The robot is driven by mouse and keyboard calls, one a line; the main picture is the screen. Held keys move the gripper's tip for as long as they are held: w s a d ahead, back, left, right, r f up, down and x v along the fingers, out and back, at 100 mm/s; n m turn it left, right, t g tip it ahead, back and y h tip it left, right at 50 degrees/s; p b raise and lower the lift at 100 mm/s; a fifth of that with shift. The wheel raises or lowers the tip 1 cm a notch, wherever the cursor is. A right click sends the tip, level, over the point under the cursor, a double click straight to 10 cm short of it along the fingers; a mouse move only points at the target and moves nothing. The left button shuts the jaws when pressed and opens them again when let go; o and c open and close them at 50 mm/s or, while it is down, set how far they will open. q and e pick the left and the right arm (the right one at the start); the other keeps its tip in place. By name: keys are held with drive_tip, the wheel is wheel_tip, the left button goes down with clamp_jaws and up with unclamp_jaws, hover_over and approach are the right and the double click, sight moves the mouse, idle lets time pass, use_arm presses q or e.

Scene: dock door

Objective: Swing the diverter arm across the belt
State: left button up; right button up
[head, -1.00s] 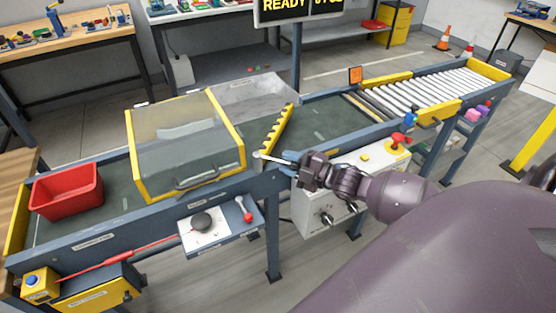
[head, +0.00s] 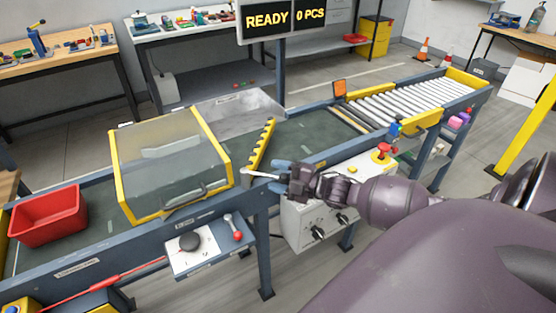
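The diverter arm (head: 262,145) is a yellow toothed bar standing at a slant over the near part of the dark green belt (head: 310,134), just right of the clear hood. A thin pale rod (head: 257,174) runs from its near end toward my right gripper. My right gripper (head: 279,176) is at the rod's right end, over the belt's near rail. Its fingers look parted, one on each side of the rod; I see no firm contact. My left gripper is not in view.
A clear hood with yellow edges (head: 168,170) covers the belt left of the diverter. A red bin (head: 47,217) sits on the belt at the left. White rollers (head: 410,100) lie to the right. A control box with a red button (head: 382,152) stands beside my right arm.

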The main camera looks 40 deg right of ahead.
drive_tip(key=v, duration=1.1)
drive_tip(key=shift+p, duration=0.35)
drive_tip(key=shift+w, duration=0.1)
drive_tip(key=s+a+f+m+g+h, duration=0.35)
drive_tip(key=a+f+m+h, duration=0.2)
drive_tip(key=f+m, duration=0.5)
drive_tip(key=s+a+f+m+g+h, duration=0.1)
drive_tip(key=s+a+f+m+h, duration=0.1)
drive_tip(key=s+a+m, duration=0.5)
drive_tip(key=a+f, duration=0.1)
drive_tip(key=a, duration=0.3)
drive_tip(key=shift+s+f+g, duration=0.2)
drive_tip(key=shift+g, duration=0.15)
drive_tip(key=shift+c, duration=0.5)
